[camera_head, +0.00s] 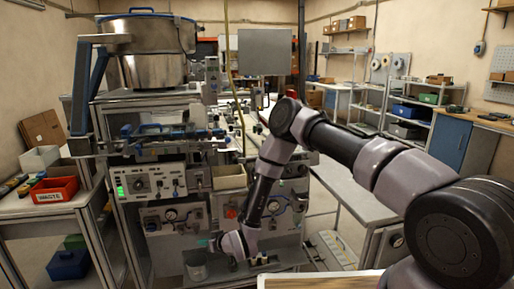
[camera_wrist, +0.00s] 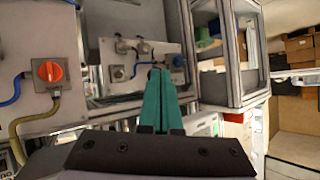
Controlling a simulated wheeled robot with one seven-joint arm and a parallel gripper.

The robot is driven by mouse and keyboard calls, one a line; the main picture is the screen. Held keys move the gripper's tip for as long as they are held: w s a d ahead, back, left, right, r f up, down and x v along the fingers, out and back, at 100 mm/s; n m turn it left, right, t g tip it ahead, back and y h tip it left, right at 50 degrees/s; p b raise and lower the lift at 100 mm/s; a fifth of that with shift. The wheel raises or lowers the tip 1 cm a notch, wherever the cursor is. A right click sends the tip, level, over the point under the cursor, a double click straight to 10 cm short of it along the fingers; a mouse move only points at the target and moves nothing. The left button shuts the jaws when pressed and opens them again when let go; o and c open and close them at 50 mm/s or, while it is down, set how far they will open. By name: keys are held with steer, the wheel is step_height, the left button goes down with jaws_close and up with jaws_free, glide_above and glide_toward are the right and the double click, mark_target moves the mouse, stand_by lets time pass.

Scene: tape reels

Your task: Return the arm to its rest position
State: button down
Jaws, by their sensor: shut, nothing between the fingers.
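My arm, purple-grey and black, reaches in the head view from the lower right across to the front of the machine. The fingers point toward the machine's lower front, where small fittings sit on a grey panel.
The machine (camera_head: 168,183) with panels, knobs and gauges stands close ahead. A red bin marked WASTE (camera_head: 54,190) sits on a side table at the left. A metal bench (camera_head: 352,190) stands right, behind my arm. A wooden surface (camera_head: 315,283) lies at the bottom.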

steer(key=w+d+r, duration=0.3)
steer(key=r, duration=0.3)
steer(key=w+d+r+h, duration=0.1)
steer(key=w+d+r, duration=0.2)
steer(key=r, duration=0.4)
steer(key=w+d+r+m+h, duration=0.1)
steer(key=w+d+r, duration=0.2)
steer(key=w+r, duration=0.2)
steer(key=shift+d+r, duration=0.3)
steer(key=shift+r, duration=0.45)
steer(key=s+d+r+m+h, duration=0.2)
steer(key=d+r, duration=0.8)
steer(key=r, duration=0.2)
steer(key=s+d+r+m+h, duration=0.2)
steer(key=d+r, duration=0.9)
steer(key=r, duration=0.2)
steer(key=s+d+r+m, duration=0.2)
steer(key=s+d+r, duration=0.1)
steer(key=s, duration=0.5)
steer(key=s+d+r+m+h, duration=0.1)
steer(key=s+d+r, duration=0.3)
steer(key=s, duration=0.5)
steer(key=s+d+r+m, duration=0.3)
steer(key=s+d, duration=0.3)
steer(key=s, duration=0.3)
steer(key=shift+s+d+r+m, duration=0.15)
steer(key=shift+d+r+m, duration=0.15)
steer(key=shift+r, duration=0.4)
